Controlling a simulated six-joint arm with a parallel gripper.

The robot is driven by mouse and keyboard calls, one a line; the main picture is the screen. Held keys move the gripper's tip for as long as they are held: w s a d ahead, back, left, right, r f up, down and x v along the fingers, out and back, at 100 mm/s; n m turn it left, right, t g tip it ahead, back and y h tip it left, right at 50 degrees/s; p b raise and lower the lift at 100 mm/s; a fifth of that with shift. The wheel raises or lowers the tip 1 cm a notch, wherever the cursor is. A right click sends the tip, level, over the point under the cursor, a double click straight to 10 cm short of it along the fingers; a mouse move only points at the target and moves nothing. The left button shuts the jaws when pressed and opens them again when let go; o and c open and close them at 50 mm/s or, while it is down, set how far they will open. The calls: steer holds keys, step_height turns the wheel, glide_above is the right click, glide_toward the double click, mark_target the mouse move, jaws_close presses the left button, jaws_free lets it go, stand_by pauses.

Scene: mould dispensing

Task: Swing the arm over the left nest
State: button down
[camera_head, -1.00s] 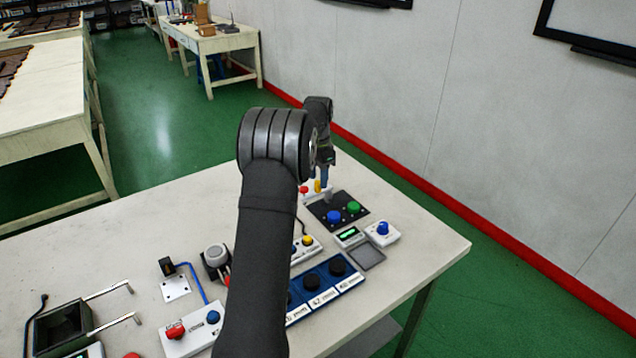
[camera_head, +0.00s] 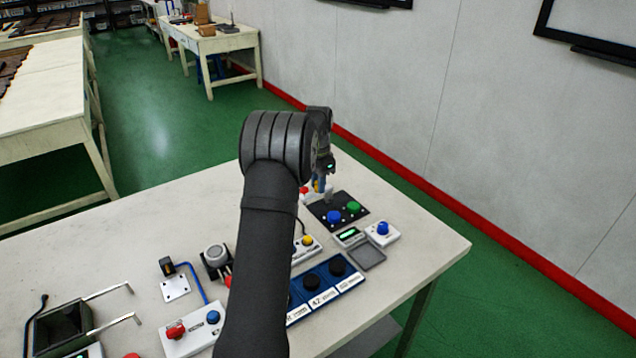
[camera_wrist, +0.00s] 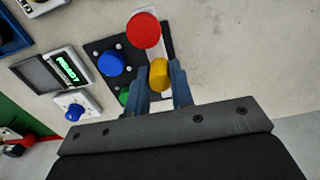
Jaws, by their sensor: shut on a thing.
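My gripper (camera_head: 322,186) is at the far part of the table, beside the black plate (camera_head: 320,214). In the wrist view its blue fingers (camera_wrist: 161,84) are shut on a yellow knob (camera_wrist: 159,74). A red round button (camera_wrist: 143,30) is just beyond the knob, over a white strip. The black plate (camera_wrist: 97,50) carries a blue round piece (camera_head: 334,217) and a green one (camera_head: 354,207); my fingers partly cover the green one in the wrist view. I cannot tell which part is the left nest.
A small unit with a green display (camera_head: 348,234), a blue-knob box (camera_head: 382,233) and a grey pad (camera_head: 368,257) lie right of the plate. A wire-handled box (camera_head: 62,328) stands at left. Clear table surrounds the back left.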

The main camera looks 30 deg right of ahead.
steer(key=shift+s, duration=0.1)
steer(key=n, duration=0.1)
steer(key=s+n, duration=0.1)
steer(key=shift+d+n, duration=0.1)
steer(key=shift+n, duration=0.3)
steer(key=n, duration=0.2)
steer(key=s+n, duration=0.1)
steer(key=shift+d+n, duration=0.25)
steer(key=shift+n, duration=0.05)
steer(key=n, duration=0.1)
steer(key=s+n, duration=0.1)
steer(key=n, duration=0.1)
steer(key=shift+d, duration=0.35)
steer(key=shift+s+d+n, duration=0.1)
steer(key=shift+d+n, duration=0.1)
steer(key=shift+n, duration=0.65)
steer(key=shift+s+d+n, duration=0.1)
steer(key=shift+d+n, duration=0.1)
steer(key=shift+n, duration=0.65)
steer(key=c, duration=1.3)
jaws_free()
steer(key=shift+o, duration=0.2)
steer(key=shift+r, duration=0.1)
